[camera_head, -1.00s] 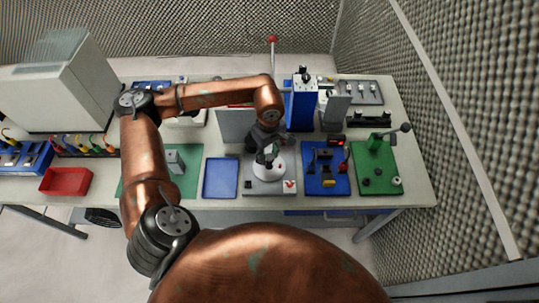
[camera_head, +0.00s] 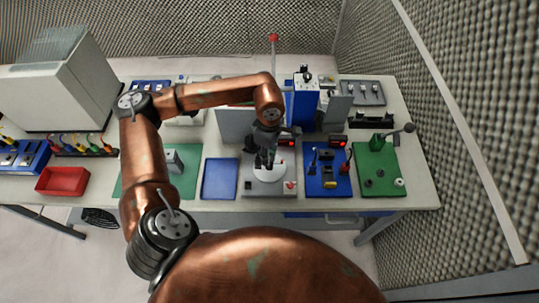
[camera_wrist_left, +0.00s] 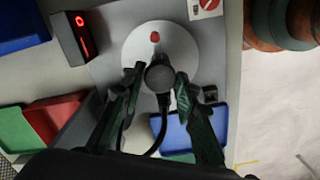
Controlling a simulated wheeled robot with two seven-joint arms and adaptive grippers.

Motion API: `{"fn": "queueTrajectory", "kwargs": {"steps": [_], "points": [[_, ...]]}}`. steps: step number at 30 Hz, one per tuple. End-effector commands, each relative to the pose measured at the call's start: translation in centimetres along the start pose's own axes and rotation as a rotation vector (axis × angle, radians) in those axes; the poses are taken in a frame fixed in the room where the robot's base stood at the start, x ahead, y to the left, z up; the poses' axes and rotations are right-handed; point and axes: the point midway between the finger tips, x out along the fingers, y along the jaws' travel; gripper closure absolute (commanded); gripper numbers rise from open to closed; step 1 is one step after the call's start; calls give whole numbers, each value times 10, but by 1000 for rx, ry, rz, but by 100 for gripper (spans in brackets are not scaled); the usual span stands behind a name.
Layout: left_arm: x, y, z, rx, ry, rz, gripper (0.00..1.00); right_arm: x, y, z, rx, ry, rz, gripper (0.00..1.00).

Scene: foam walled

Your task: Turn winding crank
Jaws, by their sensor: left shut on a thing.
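The winding crank is a white round disc (camera_head: 271,174) on a grey base unit (camera_head: 254,187) at the bench's front middle. My left gripper (camera_head: 264,161) reaches down over it. In the left wrist view, the two fingers of my left gripper (camera_wrist_left: 157,74) are shut on the dark round crank knob (camera_wrist_left: 160,77), which stands over the disc's edge. A red mark shows on the white disc (camera_wrist_left: 137,45) in that view. The gripper hides the knob in the head view. My right gripper is not in view.
A red-lit display (camera_head: 286,140) stands behind the crank unit. A blue tray (camera_head: 219,179) lies left of it, a blue fixture board (camera_head: 327,183) right. A green board (camera_head: 378,176) with a lever is farther right. A tall blue unit (camera_head: 302,104) stands behind.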

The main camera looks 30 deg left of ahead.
Motion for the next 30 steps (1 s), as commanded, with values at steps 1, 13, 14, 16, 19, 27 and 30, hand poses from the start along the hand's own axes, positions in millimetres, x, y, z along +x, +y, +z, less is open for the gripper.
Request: {"fn": "queueTrajectory", "kwargs": {"steps": [1, 13, 14, 16, 19, 27, 30], "points": [[1, 0, 0, -15, 0, 0, 96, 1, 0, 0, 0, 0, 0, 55], [0, 0, 0, -82, 0, 0, 96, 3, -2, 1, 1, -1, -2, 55], [0, 0, 0, -84, 0, 0, 96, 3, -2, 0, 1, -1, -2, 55], [0, 0, 0, -86, 0, 0, 96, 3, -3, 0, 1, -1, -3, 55], [0, 0, 0, -87, 0, 0, 96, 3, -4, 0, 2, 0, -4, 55], [0, 0, 0, -88, 0, 0, 70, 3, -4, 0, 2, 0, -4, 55], [0, 0, 0, -87, 0, 0, 64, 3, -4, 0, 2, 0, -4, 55]]}}
